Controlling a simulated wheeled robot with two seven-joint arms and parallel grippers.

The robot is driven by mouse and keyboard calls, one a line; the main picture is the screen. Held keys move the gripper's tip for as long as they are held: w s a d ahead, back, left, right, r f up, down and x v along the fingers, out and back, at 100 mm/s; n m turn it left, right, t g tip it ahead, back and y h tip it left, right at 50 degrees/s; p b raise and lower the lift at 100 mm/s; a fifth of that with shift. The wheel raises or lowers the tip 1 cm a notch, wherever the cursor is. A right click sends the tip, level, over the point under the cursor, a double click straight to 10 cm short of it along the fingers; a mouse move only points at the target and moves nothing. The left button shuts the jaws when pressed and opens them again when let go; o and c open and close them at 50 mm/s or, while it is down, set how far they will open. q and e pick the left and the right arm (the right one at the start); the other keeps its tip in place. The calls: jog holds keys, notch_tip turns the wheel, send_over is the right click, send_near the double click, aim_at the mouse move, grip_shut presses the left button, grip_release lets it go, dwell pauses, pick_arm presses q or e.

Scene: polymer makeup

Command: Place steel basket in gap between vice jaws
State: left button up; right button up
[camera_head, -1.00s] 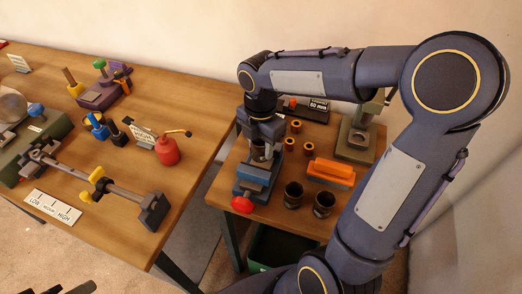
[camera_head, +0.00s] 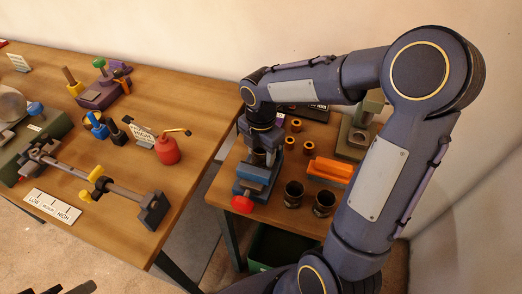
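The vice (camera_head: 254,177) is blue with dark jaws and a red knob, at the front left of the small wooden table. My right gripper (camera_head: 261,149) points down over the vice's rear part. It is shut on the steel basket (camera_head: 258,158), a small grey round piece at the level of the jaws. Fingers and jaws overlap there, so I cannot tell whether the basket touches the jaws. My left gripper (camera_head: 66,289) shows only as dark tips at the bottom left edge, apart and empty.
Two dark steel cups (camera_head: 293,194) (camera_head: 323,203) stand right of the vice. An orange block (camera_head: 330,171), several brass rings (camera_head: 296,125) and a green-grey press (camera_head: 357,140) are behind them. The large bench (camera_head: 125,160) at left holds a red oil can (camera_head: 167,150).

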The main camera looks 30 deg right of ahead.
notch_tip(320, 180, up, 12)
jog(key=p, duration=0.1)
jog(key=s+a+f+m+t+y, duration=0.2)
jog(key=s+m, duration=0.6)
jog(key=m, duration=0.3)
jog(key=s+a+f+m+t+y, duration=0.1)
jog(key=s+a+m+t, duration=0.1)
jog(key=s+m, duration=0.7)
jog(key=m+t, duration=0.1)
jog(key=m, duration=0.2)
jog(key=shift+f+t+y, duration=0.3)
jog(key=shift+f+y, duration=0.05)
jog(key=shift+y, duration=0.05)
jog(key=shift+a, duration=0.1)
dwell(0.7)
